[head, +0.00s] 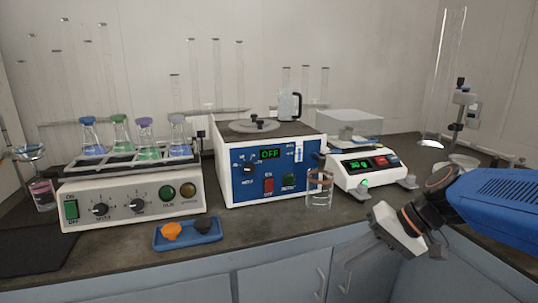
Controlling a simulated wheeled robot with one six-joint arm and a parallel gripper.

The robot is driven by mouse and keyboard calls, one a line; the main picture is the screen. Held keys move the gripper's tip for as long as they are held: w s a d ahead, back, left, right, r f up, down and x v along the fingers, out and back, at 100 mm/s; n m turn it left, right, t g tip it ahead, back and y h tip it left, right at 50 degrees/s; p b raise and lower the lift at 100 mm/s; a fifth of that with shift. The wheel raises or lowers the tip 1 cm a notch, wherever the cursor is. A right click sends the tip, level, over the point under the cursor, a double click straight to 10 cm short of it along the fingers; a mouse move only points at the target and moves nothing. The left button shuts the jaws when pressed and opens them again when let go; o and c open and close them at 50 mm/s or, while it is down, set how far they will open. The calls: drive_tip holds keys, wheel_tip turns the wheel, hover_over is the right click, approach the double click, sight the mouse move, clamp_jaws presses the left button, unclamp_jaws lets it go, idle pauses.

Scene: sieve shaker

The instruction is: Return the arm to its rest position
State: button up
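My gripper (392,234) is at the lower right, at the end of my blue and dark arm. It is in front of the bench's front edge, over the cabinet fronts, and tilted down to the left. Its fingers are hard to make out against the grey cabinets, so I cannot tell whether they are open or shut. I see no object clearly held in it.
On the bench (240,240) stand a flask shaker (135,210), a blue-fronted device reading OFF (268,172), a balance (368,168) and a glass beaker (319,190) near my gripper. A blue tray (188,243) lies at the front edge. A tall glass cylinder (443,75) stands right.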

drive_tip(key=s+d+f+n+t+h, duration=0.1)
drive_tip(key=s+d+f+h, duration=0.4)
drive_tip(key=s+d, duration=0.5)
drive_tip(key=t+h, duration=0.1)
drive_tip(key=h, duration=0.1)
drive_tip(key=shift+s+d+n+h, duration=0.15)
drive_tip(key=shift+s+n+h, duration=0.15)
drive_tip(key=shift+s+h, duration=0.1)
